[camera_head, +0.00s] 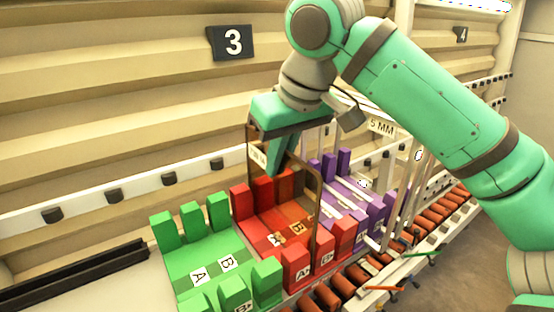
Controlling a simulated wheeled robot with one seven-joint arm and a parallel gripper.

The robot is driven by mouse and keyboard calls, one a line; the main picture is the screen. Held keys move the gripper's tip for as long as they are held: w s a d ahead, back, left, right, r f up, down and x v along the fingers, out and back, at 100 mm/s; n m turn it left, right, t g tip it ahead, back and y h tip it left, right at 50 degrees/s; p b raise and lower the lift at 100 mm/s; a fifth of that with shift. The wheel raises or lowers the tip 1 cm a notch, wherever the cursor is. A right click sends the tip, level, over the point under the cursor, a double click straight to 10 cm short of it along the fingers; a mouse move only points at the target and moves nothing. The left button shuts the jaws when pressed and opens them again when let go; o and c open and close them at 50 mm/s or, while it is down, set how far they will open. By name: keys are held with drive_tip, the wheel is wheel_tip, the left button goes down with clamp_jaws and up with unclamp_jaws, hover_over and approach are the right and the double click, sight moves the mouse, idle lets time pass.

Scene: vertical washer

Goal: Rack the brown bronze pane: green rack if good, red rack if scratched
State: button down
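The bronze pane (309,190) is a see-through brown sheet with a dark edge, standing roughly upright over the red rack (250,205). A pale label (258,155) is near its upper left corner. My gripper (280,165) reaches down at the pane's upper part and appears shut on it; the far finger is not clear. The pane's lower edge is among the red posts, but I cannot tell whether it is seated in a slot. A small pale mark (275,240) shows through the pane; I cannot tell whether it is on the glass. The green rack (190,255) is empty, left of the red one.
A purple rack (365,200) with white bars is right of the red rack. A roller conveyor (440,222) runs along the front right. Dark rails (80,275) lie at the left. A wall sign reading 3 (231,42) is behind.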

drive_tip(key=c, duration=1.9)
unclamp_jaws()
drive_tip(key=v, duration=1)
drive_tip(key=shift+s+r, duration=0.1)
drive_tip(key=shift+r, duration=0.25)
